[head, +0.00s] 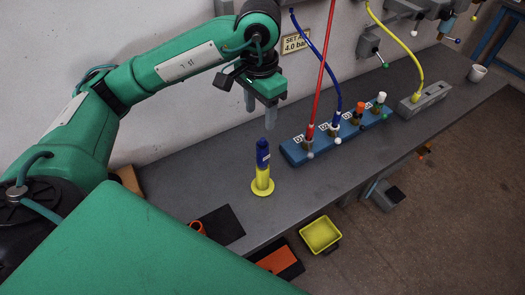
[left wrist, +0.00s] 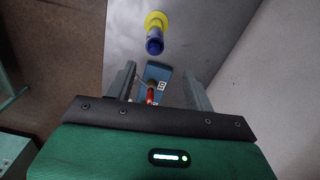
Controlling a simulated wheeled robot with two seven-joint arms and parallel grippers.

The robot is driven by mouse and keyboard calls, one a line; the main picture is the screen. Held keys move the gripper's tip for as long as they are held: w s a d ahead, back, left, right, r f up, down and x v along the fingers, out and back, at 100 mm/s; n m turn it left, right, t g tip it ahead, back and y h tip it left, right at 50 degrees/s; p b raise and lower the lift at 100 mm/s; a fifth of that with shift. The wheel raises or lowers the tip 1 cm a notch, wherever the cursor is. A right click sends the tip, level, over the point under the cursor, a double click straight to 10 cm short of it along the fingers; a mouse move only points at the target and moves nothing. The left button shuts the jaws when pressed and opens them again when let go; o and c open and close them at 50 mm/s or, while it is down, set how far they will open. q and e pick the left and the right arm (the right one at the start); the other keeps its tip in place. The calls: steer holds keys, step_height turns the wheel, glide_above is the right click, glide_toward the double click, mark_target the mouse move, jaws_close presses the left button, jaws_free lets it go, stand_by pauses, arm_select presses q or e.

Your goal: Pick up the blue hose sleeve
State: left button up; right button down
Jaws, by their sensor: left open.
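The blue hose sleeve (head: 262,153) stands upright on a yellow stand (head: 262,187) with a round base, on the grey bench. The sleeve also shows in the left wrist view (left wrist: 154,43), beyond the fingers, with the yellow base (left wrist: 157,20) behind it. My left gripper (head: 260,115) is open and empty, above the sleeve in the head view and apart from it. Its two fingers show in the left wrist view (left wrist: 160,85). My right gripper is not in view.
A blue manifold block (head: 295,154) with a red hose (head: 322,75), a blue hose (head: 326,62) and coloured fittings lies to the right. A grey block (head: 425,98) with a yellow hose and a white cup (head: 477,73) are farther right. A yellow bin (head: 320,235) is below the bench's front edge.

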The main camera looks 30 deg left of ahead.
mark_target(261, 139)
arm_select(q)
step_height(261, 139, down, 8)
steer(key=shift+f+p, duration=0.15)
steer(key=shift+p, duration=1)
steer(key=shift+s+d+f+p, duration=0.2)
steer(key=shift+f+p, duration=0.25)
steer(key=shift+p, duration=0.15)
steer(key=f+p, duration=0.1)
steer(key=f, duration=0.2)
steer(key=shift+d+p, duration=0.2)
steer(key=shift+p, duration=0.2)
steer(key=shift+f, duration=0.7)
steer(key=shift+c, duration=0.2)
steer(key=c, duration=1)
